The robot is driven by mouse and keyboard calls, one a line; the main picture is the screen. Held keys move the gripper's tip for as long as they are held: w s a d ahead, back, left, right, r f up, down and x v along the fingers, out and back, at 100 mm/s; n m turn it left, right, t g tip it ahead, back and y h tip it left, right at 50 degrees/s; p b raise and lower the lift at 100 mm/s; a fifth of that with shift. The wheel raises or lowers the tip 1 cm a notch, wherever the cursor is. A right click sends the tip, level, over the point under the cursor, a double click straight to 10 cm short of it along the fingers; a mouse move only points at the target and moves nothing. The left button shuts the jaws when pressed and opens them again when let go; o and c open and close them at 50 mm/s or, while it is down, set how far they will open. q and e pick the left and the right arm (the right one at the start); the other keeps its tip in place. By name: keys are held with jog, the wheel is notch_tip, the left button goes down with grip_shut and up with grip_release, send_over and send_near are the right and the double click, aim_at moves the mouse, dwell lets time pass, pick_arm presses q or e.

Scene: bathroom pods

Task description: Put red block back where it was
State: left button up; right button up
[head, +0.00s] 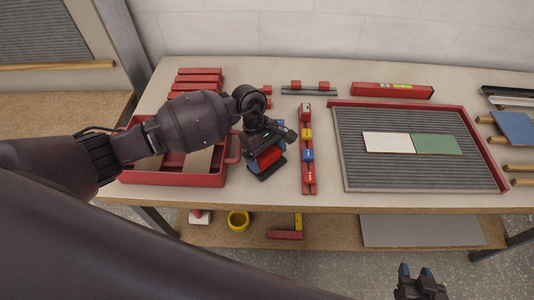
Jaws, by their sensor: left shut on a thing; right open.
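My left gripper (267,158) comes in from the left and is shut on a red block (269,157). Dark gripper parts hide much of the block. It is above the table, between the red tray and the upright red rail; I cannot tell its exact height. The narrow red rail (308,188) lies to the right of the gripper. Along it sit a red piece with a white mark (306,113), a yellow piece (307,134) and a blue piece (308,155). My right gripper (420,275) is open and empty at the bottom right, in front of the table.
A red tray (172,179) is partly under my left arm. Red bars (199,78) lie behind it. A grey ribbed board (370,173) with white (388,142) and green (436,144) tiles fills the right. A long red box (392,90) lies behind it.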

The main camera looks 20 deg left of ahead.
pick_arm(q)
jog(key=shift+f, duration=0.1)
jog(key=o, duration=0.6)
jog(key=shift+c, duration=0.2)
jog(key=shift+o, duration=0.7)
jog(key=shift+r, duration=0.3)
jog(key=b+v, duration=0.1)
jog(key=v, duration=1)
jog(key=shift+r, duration=0.35)
pick_arm(e)
jog(key=shift+s+f, duration=0.1)
jog(key=shift+f, duration=0.55)
pick_arm(q)
jog(key=shift+a, duration=0.15)
pick_arm(e)
jog(key=shift+s, duration=0.1)
